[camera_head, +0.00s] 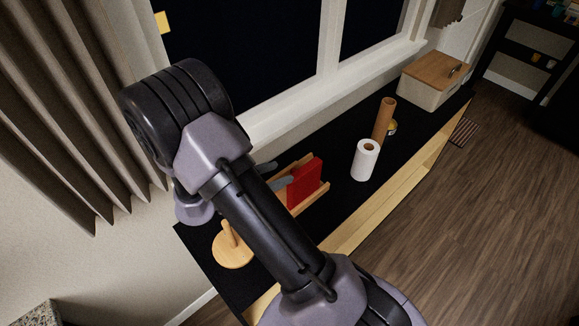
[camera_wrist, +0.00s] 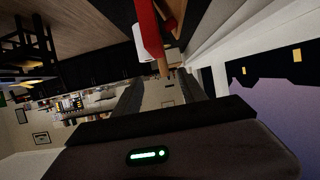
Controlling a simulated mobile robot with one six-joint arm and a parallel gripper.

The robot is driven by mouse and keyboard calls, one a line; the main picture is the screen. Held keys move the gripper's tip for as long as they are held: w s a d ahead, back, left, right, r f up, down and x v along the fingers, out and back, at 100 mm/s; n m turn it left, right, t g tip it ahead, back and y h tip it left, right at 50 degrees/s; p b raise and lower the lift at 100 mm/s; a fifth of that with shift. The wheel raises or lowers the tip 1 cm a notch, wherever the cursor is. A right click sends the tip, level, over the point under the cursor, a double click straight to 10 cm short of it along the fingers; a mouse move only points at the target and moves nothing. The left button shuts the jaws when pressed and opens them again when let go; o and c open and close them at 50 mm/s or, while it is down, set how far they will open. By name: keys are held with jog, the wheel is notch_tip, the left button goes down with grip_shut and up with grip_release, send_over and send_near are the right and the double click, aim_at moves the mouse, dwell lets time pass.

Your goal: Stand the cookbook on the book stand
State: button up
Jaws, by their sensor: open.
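The red cookbook (camera_head: 305,182) stands upright, slightly tilted in the picture, in the wooden book stand (camera_head: 311,198) on the black counter. The stand's wood shows in front of and behind the book. My gripper (camera_head: 273,175) is open just left of the book, with its grey fingers pointing toward it; my arm hides part of it. In the wrist view the book (camera_wrist: 149,30) shows as a red strip beyond my open fingers (camera_wrist: 160,78), with nothing between them. The stand's wood (camera_wrist: 176,15) shows beside it.
A white paper roll (camera_head: 365,160), a brown cylinder (camera_head: 384,120) and a wood-lidded box (camera_head: 430,82) stand farther right on the counter. A round wooden base with a peg (camera_head: 233,250) is at the near left. A window wall runs behind the counter.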

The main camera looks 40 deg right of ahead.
jog(key=w+a+r+n+t+y, duration=0.1)
jog(key=w+a+r+t+y, duration=0.55)
jog(key=w+r, duration=0.3)
jog(key=s+a+r+n+t+y, duration=0.3)
jog(key=a+r+n+y, duration=0.35)
jog(key=a+r, duration=0.55)
jog(key=s+a+n+g+y, duration=0.1)
jog(key=s+n+g, duration=0.3)
jog(key=s, duration=1.9)
jog(key=shift+s+a+r+n+g+y, duration=0.2)
jog(key=shift+r+n+g+y, duration=0.15)
jog(key=shift+n+y, duration=0.35)
